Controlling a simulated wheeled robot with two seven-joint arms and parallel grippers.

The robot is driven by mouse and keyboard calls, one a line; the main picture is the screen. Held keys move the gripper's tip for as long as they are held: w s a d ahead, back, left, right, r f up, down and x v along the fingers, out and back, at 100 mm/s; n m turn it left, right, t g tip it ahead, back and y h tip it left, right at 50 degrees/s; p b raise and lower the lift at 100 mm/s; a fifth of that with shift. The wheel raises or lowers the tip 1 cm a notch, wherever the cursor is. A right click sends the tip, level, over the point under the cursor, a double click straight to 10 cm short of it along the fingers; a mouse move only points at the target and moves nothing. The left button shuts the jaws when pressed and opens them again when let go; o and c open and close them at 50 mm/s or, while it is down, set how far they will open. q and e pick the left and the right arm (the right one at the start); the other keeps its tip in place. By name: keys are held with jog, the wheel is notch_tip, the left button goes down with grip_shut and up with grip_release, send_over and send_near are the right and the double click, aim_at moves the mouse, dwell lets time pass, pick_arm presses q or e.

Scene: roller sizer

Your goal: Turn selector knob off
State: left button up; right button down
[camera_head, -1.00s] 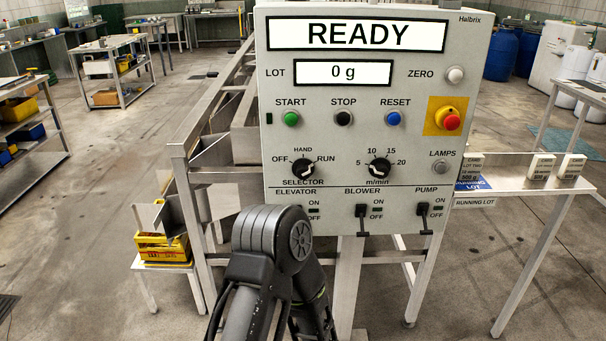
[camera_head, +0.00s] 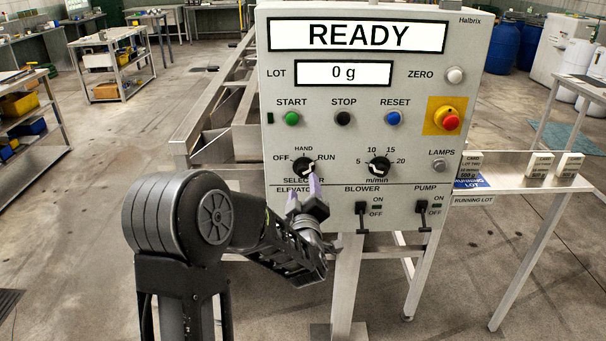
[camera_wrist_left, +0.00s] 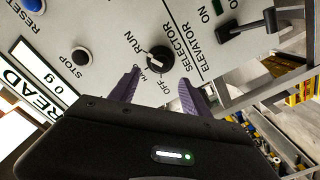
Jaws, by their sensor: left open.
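The black selector knob (camera_head: 304,167) is on the grey control panel (camera_head: 420,100), under the labels OFF, HAND and RUN. Its white pointer seems turned toward the RUN side, but I cannot tell exactly. My left gripper (camera_head: 304,192) is just below the knob, its purple fingers pointing up at it and covering part of the SELECTOR and ELEVATOR labels. In the left wrist view the open fingers (camera_wrist_left: 158,88) are spread to either side of the knob (camera_wrist_left: 159,60), with the knob beyond their tips. They appear not to touch it. My right gripper is not in view.
The m/min knob (camera_head: 378,167) is to the right of the selector. The blower switch (camera_head: 361,214) and pump switch (camera_head: 422,212) stick out below. Above are the START button (camera_head: 292,118) and STOP button (camera_head: 343,118). A red emergency button (camera_head: 450,122) is at the right.

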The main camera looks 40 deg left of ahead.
aim_at(303, 172)
pick_arm(q)
jog(key=p+x, duration=0.2)
jog(key=x, duration=0.5)
jog(key=shift+w+a, duration=0.25)
jog(key=shift+w, duration=0.05)
jog(key=shift+c, duration=0.4)
grip_shut()
